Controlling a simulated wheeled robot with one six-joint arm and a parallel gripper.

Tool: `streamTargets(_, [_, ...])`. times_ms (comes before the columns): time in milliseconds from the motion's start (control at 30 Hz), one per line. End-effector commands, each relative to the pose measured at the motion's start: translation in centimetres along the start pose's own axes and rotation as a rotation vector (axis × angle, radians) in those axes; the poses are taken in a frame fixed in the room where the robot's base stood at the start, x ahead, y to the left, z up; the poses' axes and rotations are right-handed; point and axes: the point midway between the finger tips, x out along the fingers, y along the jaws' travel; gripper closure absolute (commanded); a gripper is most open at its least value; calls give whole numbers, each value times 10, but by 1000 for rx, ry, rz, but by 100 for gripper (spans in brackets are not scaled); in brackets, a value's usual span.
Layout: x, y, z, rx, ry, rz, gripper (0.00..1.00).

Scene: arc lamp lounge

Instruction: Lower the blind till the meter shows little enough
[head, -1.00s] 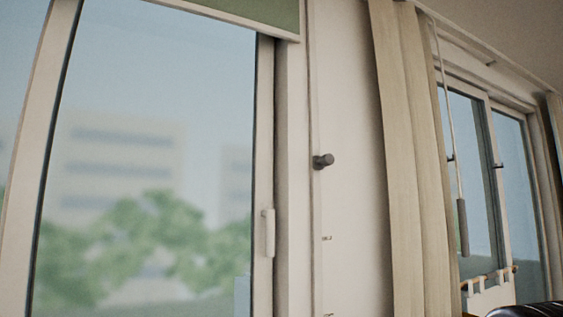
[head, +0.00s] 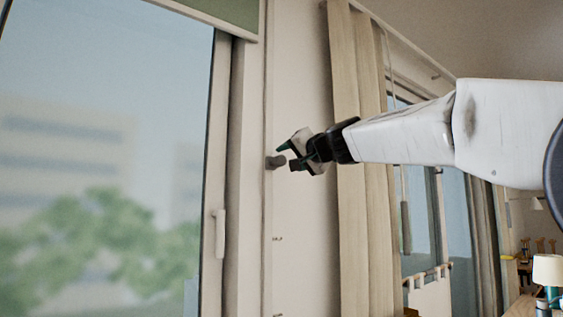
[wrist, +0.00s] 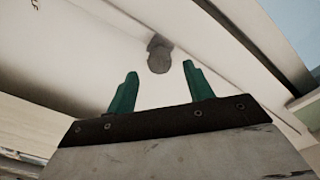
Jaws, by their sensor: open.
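The green blind (head: 228,14) is at the top of the window, and only its lower edge with a pale bottom bar shows. A dark grey knob (head: 275,162) sits on a thin vertical strip on the wall right of the window frame. It also shows in the wrist view (wrist: 159,60), just beyond and between the green fingertips. My gripper (head: 287,157) is open and empty, close to the knob on its right side; it also shows in the wrist view (wrist: 160,72). I cannot tell whether it touches the knob. No meter is visible.
Small hooks (head: 277,239) are on the wall below the knob. A beige curtain (head: 350,220) hangs right of the gripper, behind my arm. The window has a white handle (head: 220,234). A lamp (head: 548,270) stands at the lower right.

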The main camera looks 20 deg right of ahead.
Motion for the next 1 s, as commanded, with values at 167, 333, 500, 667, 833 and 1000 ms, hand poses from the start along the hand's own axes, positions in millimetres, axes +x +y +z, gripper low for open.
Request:
streamTargets(167, [30,0,1,-1,-2,0,48])
streamTargets(333, [46,0,1,-1,-3,0,48])
streamTargets(500, [50,0,1,-1,-2,0,48])
streamTargets(667, [50,0,1,-1,-2,0,48])
streamTargets(833, [50,0,1,-1,-2,1,96])
streamTargets(1000, [49,2,0,-1,-1,2,100])
